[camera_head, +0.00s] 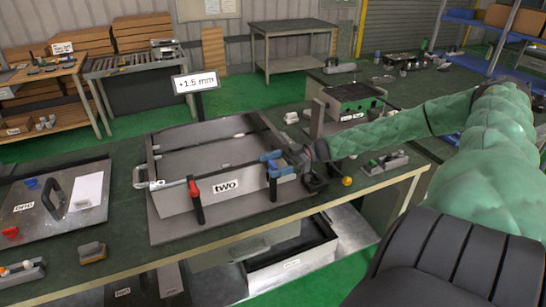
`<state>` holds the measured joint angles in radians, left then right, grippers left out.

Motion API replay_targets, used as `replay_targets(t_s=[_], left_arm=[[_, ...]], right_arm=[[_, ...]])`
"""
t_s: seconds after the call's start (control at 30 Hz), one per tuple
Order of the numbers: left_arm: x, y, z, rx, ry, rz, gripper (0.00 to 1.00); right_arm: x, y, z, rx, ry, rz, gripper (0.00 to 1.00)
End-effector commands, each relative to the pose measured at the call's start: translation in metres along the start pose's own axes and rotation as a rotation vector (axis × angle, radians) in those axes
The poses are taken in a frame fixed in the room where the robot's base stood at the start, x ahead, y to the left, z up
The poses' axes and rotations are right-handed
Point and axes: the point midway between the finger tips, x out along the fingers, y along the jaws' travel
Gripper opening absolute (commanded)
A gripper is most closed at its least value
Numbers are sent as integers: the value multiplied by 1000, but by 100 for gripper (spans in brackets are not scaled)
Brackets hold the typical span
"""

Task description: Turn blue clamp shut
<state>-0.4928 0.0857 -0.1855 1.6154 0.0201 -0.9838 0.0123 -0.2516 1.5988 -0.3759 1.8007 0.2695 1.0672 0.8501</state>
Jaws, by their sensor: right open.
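The blue clamp (274,168) stands at the front right corner of the metal fixture labelled "two" (248,178). Its blue head lies over the fixture's corner and a dark handle hangs down in front. A red clamp (195,190) with a dark upright handle is at the fixture's front left. My right gripper (300,160) is just right of the blue clamp, at the end of the green-sleeved arm from the right. It is open. The fingertips are small and dark here, and I cannot tell whether they touch the clamp. My left gripper is not in view.
A plate labelled "one" (90,222) lies on the bench at left. A "+1.5 mm" sign (195,83) stands behind the fixture. A dark-topped box (352,97) and small parts (385,163) sit right of it. An open drawer (290,262) is below the bench edge.

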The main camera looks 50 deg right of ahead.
Motion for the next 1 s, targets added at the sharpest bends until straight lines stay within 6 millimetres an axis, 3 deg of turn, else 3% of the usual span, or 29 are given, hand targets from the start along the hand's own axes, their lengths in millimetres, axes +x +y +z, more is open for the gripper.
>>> replay_targets(t_s=[0.33,0.6,1.0], left_arm=[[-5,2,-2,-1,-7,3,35],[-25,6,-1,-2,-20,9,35],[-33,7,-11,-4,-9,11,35]], right_arm=[[-38,1,2,0,-5,0,69],[-71,1,1,0,-1,0,69],[-77,1,0,0,0,0,69]])
